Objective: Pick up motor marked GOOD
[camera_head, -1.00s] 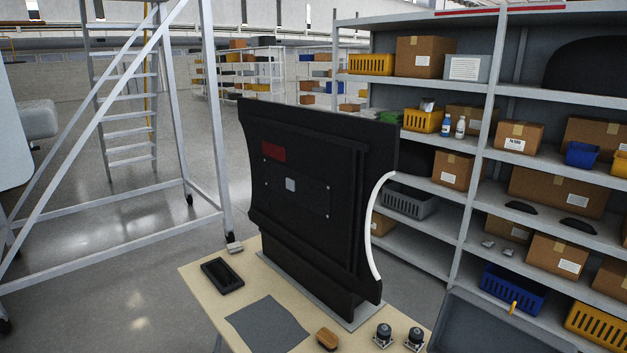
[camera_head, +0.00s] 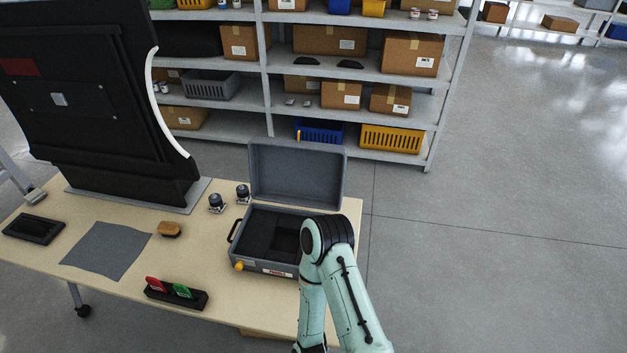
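Two small dark motors with silvery bases stand upright on the table (camera_head: 215,280), left of the open grey case. The left motor (camera_head: 216,203) is slightly nearer than the right motor (camera_head: 242,194). No GOOD marking can be read on either at this size. My arm with pale green links enters from the bottom right and bends in front of the case's right side. Its gripper is not visible. My other arm and gripper are out of view.
The open grey case (camera_head: 240,262) has its lid raised. A large black panel (camera_head: 85,100) stands behind.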

